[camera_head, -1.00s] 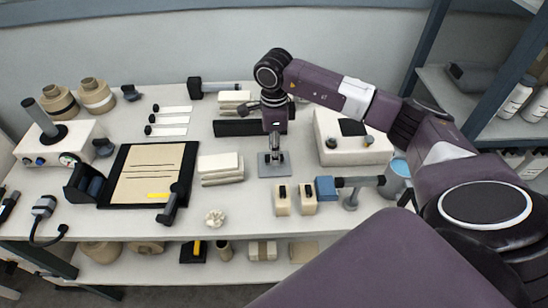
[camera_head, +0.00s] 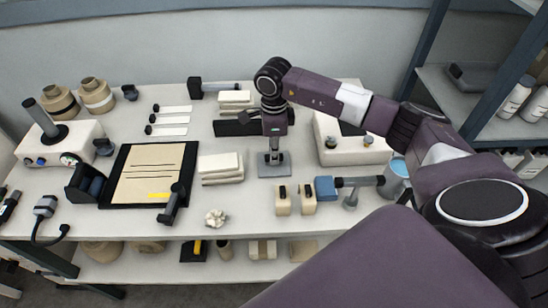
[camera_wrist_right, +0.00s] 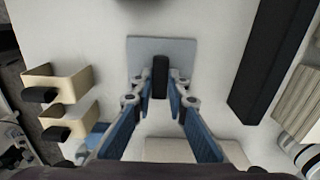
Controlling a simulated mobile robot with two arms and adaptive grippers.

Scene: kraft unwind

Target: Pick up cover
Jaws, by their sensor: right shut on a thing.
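The cover looks like a flat blue-grey square plate (camera_head: 284,172) with a dark upright handle. It is on the white bench near the middle, and it also shows in the right wrist view (camera_wrist_right: 180,50). My right gripper (camera_head: 274,155) points straight down over it. In the right wrist view, the blue-padded fingers (camera_wrist_right: 161,84) are shut on the black handle (camera_wrist_right: 160,70), one on each side. I cannot tell whether the plate is clear of the bench. My left gripper is not in view.
Two small cream holders (camera_head: 295,201) stand in front of the plate. A cream stack (camera_head: 221,168) lies to its left, a long black bar (camera_head: 232,128) behind it. A white box (camera_head: 345,155) and a blue-ended tool (camera_head: 326,188) are on the right.

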